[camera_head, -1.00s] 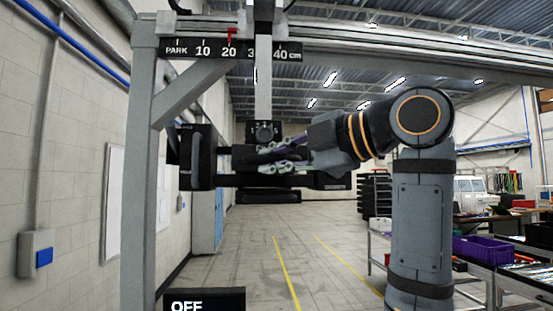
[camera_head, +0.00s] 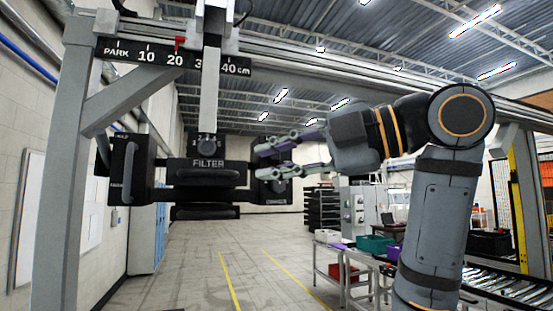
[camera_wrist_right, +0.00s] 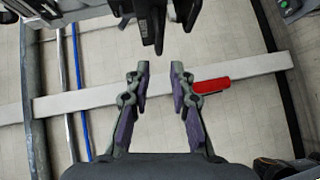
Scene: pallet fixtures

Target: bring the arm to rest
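My right arm comes in from the right in the head view, with a grey upper link and orange rings. My right gripper (camera_head: 264,160) is open, its two fingers pointing left at the black hanging unit (camera_head: 205,172) marked FILTER. The fingertips overlap the unit's right part in the picture; I cannot tell the exact gap. In the right wrist view the gripper (camera_wrist_right: 160,68) has its fingers apart with nothing between them. Black parts (camera_wrist_right: 152,20) stand just beyond the tips. My left gripper is in neither view.
The unit hangs on a grey column (camera_head: 209,85) under a rail with a cm scale (camera_head: 165,57); a red marker is near 20. A grey post (camera_head: 65,180) stands left. Tables with bins (camera_head: 375,243) and a roller conveyor (camera_head: 510,285) are right. The middle floor is clear.

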